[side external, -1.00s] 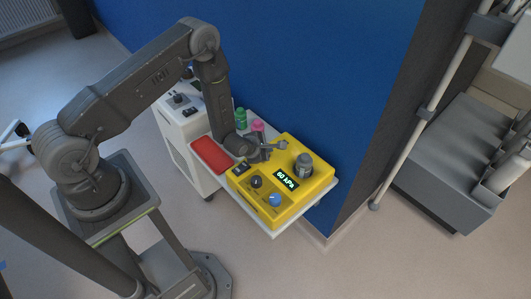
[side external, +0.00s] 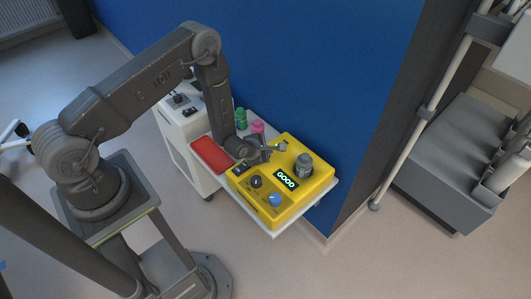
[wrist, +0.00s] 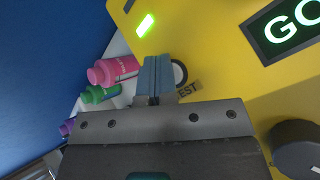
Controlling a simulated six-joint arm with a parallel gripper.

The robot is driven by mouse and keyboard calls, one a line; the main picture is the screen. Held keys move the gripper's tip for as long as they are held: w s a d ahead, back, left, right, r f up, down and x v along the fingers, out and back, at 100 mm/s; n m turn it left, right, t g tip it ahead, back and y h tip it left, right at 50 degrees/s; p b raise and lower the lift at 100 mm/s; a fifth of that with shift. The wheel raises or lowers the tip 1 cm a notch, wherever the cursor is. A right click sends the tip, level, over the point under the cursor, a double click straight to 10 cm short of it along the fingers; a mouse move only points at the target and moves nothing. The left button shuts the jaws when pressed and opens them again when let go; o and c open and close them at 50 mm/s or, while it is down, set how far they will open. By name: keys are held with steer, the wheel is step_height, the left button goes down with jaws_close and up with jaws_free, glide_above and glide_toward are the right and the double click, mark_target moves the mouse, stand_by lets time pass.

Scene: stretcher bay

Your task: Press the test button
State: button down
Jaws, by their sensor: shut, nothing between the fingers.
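The yellow tester (side external: 303,201) sits on a white shelf, and its display (side external: 286,180) reads GOOD. In the wrist view the display (wrist: 285,30) shows partly, with the letters GO. The test button (wrist: 180,73) shows as a dark ring beside a label ending in EST (wrist: 188,90), partly hidden by my fingers. My gripper (wrist: 157,62) is shut and empty, its fingertips over the button's edge; I cannot tell whether they touch it. In the side view my gripper (side external: 275,149) is low at the tester's back left. A green light (wrist: 145,25) glows on the tester.
A dark grey knob (side external: 304,166) stands on the tester, with a blue knob (side external: 275,200) and a black knob (side external: 257,181) in front. A red pad (side external: 210,155) lies left. The blue wall (side external: 330,80) is close behind.

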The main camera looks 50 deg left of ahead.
steer(key=shift+r, duration=1.25)
steer(key=shift+r, duration=2.5)
steer(key=shift+r, duration=3)
